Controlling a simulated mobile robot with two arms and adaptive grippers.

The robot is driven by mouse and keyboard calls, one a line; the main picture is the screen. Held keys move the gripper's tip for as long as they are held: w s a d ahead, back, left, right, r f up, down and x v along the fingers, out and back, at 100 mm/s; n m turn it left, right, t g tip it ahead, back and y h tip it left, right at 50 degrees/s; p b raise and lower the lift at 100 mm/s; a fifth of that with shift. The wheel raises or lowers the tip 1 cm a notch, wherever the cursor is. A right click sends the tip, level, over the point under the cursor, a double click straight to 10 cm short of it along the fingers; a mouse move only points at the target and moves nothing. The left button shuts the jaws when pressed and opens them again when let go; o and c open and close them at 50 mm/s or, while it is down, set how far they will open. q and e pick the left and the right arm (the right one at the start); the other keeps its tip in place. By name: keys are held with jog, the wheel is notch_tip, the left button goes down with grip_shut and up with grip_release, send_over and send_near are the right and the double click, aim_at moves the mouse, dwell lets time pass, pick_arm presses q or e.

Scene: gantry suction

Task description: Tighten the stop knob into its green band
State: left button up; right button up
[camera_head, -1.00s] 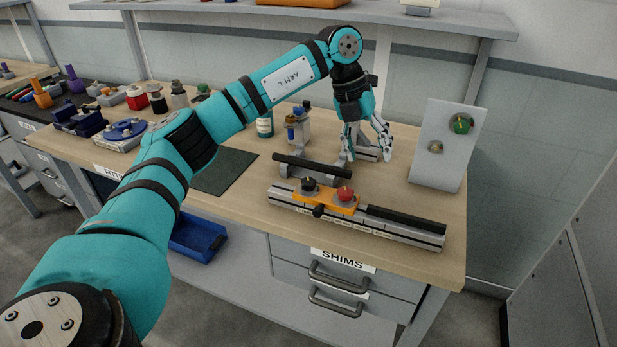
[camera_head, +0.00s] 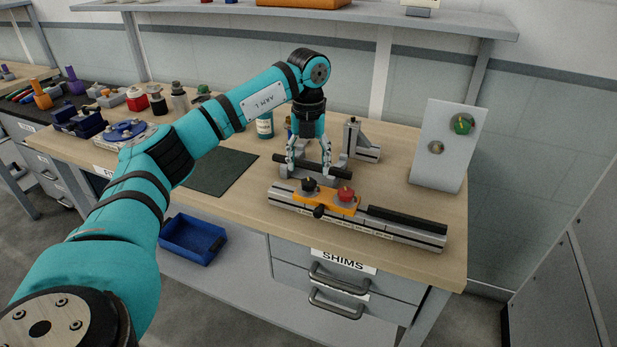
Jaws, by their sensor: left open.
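An orange carriage (camera_head: 325,202) sits on a slotted metal rail (camera_head: 400,235) near the bench's front edge. It carries a black knob (camera_head: 309,184) and a red knob (camera_head: 345,193) on top, with another black knob (camera_head: 319,211) at its front. I cannot tell which is the stop knob, and no green band can be made out on any of them. My left gripper (camera_head: 308,174) is open and points down behind the carriage, its fingers around a black bar (camera_head: 288,160) on a grey stand. Contact with the bar cannot be told. My right gripper is out of view.
A grey upright panel (camera_head: 437,165) with a green knob (camera_head: 462,124) stands at the right. A metal angle bracket (camera_head: 352,140) stands behind the gripper. A dark mat (camera_head: 222,172) lies left, with bare bench around it. An open blue bin (camera_head: 193,240) is below.

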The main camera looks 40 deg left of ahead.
aim_at(308, 181)
pick_arm(q)
notch_tip(308, 181, down, 5)
dwell(0.3)
jog(key=c, duration=1.2)
